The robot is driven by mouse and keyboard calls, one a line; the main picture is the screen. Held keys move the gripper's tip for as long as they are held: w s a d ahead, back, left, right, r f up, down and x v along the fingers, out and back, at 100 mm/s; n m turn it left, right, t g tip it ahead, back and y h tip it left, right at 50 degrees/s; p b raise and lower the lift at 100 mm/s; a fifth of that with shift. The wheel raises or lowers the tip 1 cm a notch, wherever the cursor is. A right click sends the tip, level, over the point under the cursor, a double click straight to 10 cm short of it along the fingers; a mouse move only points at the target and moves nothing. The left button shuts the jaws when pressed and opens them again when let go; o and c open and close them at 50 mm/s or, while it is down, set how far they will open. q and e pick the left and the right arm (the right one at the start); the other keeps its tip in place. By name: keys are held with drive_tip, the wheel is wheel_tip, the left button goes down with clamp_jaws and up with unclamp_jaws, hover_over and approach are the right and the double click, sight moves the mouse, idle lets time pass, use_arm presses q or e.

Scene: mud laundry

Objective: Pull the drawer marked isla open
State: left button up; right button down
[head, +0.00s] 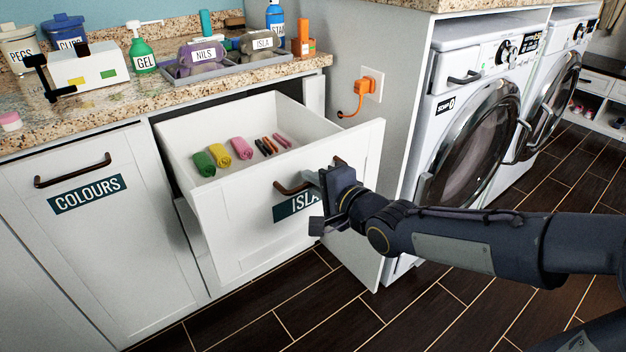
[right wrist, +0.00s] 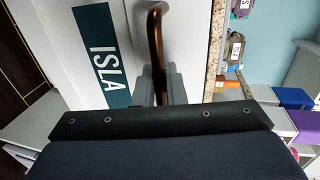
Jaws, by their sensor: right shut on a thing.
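The white drawer marked ISLA (head: 240,232) stands pulled out from under the counter, its inside showing. Green, yellow and pink rolls and several thinner rolled pieces lie in it. Its brown bar handle (head: 290,188) is above the dark ISLA label, which also shows in the right wrist view (right wrist: 102,52). My right gripper (head: 318,182) is at the front of the drawer, shut on the handle; in the right wrist view its fingers (right wrist: 165,88) close around the brown bar (right wrist: 157,40). The gripper hides part of the label in the head view. My left gripper is not in view.
The COLOURS front (head: 85,230) is closed at the left. A white panel (head: 362,200) stands just right of the drawer. Washing machines (head: 470,120) are at the right. Bottles and trays crowd the granite counter (head: 130,95). Dark floor (head: 300,315) lies clear in front.

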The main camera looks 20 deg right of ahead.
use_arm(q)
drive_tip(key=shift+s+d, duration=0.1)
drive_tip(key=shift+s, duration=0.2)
use_arm(e)
drive_tip(key=shift+s+d, duration=0.1)
drive_tip(key=shift+s, duration=0.15)
drive_tip(key=c, duration=1.6)
unclamp_jaws()
drive_tip(key=shift+c, duration=0.2)
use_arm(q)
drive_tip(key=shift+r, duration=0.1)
use_arm(e)
drive_tip(key=shift+s, duration=0.1)
